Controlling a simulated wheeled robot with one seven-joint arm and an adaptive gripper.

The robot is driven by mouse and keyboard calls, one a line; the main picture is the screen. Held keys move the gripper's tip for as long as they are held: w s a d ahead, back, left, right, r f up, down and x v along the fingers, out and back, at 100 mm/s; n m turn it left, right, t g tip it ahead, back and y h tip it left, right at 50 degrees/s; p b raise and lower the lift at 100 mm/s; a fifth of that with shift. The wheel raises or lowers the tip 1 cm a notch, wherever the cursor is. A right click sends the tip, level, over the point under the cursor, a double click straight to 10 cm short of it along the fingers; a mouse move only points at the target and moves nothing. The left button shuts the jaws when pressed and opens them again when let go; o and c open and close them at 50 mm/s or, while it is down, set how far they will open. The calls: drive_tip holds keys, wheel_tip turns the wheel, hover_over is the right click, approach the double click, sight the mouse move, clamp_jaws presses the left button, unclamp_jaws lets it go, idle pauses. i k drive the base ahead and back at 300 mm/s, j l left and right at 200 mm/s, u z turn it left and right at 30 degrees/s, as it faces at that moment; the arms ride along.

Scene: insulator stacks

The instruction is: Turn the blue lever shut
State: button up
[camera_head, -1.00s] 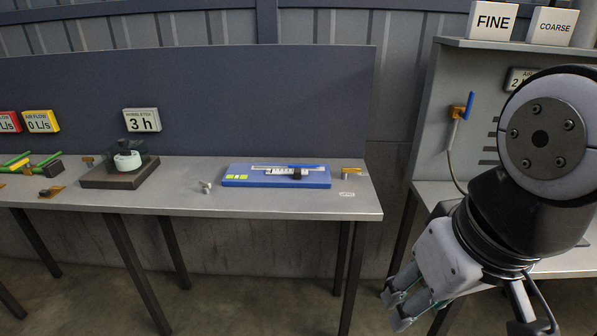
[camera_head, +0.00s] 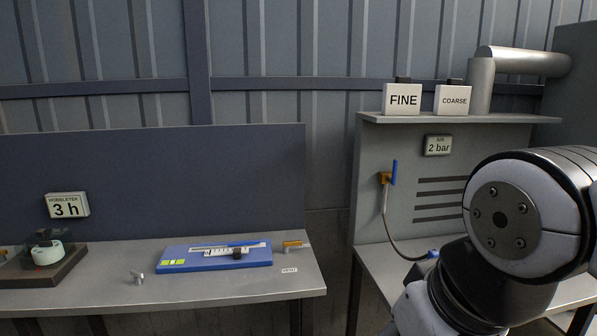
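The blue lever (camera_head: 394,172) is on a small orange-brass valve (camera_head: 384,178) on the grey panel of the right-hand bench. The lever stands upright, along the panel. A hose (camera_head: 388,225) runs from the valve down towards the bench and ends near a blue piece (camera_head: 431,254).
A "2 bar" sign (camera_head: 438,146) hangs right of the lever. The left bench (camera_head: 235,290) carries a blue tray (camera_head: 175,266). A gap separates the benches.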

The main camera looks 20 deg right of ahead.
sight(392, 180)
drive_tip(key=z, duration=0.7)
drive_tip(key=i+l, duration=1.05)
